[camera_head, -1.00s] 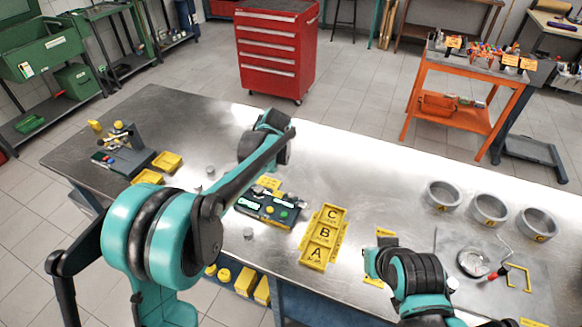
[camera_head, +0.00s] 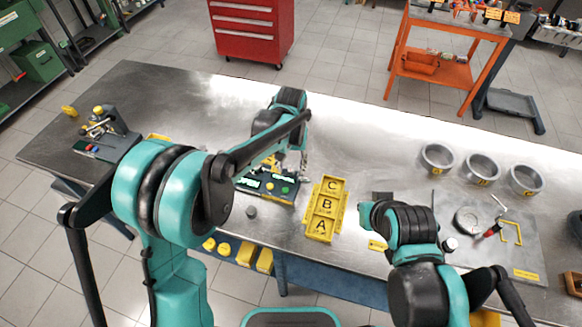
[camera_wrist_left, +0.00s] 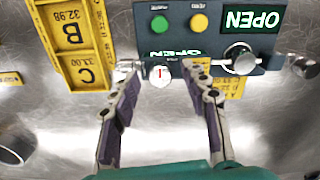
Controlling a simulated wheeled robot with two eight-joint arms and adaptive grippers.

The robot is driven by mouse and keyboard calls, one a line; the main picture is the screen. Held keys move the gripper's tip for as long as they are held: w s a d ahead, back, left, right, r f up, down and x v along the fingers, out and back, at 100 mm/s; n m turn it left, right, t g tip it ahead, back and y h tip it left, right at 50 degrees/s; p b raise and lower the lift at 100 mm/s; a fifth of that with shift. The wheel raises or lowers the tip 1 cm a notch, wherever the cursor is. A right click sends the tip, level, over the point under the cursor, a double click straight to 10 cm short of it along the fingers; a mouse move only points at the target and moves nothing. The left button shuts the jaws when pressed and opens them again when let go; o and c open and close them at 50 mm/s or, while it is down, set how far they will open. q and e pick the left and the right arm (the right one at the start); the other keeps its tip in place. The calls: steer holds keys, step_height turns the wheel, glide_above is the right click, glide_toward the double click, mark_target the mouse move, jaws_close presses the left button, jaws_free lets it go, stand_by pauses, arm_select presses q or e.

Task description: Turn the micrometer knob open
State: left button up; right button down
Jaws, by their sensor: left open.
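The dark gauge station (camera_head: 265,187) sits on the steel bench, with lit green displays and green and yellow buttons. In the left wrist view, the station (camera_wrist_left: 178,45) shows a large OPEN display (camera_wrist_left: 252,18) and a silver knob (camera_wrist_left: 238,60) on its near edge. My left gripper (camera_head: 294,170) hangs over the station's far right side. In the left wrist view, the gripper (camera_wrist_left: 160,82) is open, with a small round part marked 1 (camera_wrist_left: 160,75) between its fingertips. The silver knob is outside, just right of the right finger. My right gripper cannot be made out.
A yellow A-B-C tray (camera_head: 325,210) lies right of the station. Three metal rings (camera_head: 482,168) stand at the right of the bench. A small grey cylinder (camera_head: 251,212) is near the front edge. Open bench lies behind the station.

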arm_select(q)
steer(key=shift+f, duration=0.25)
steer(key=shift+c, duration=0.2)
jaws_close()
steer(key=shift+m, duration=3)
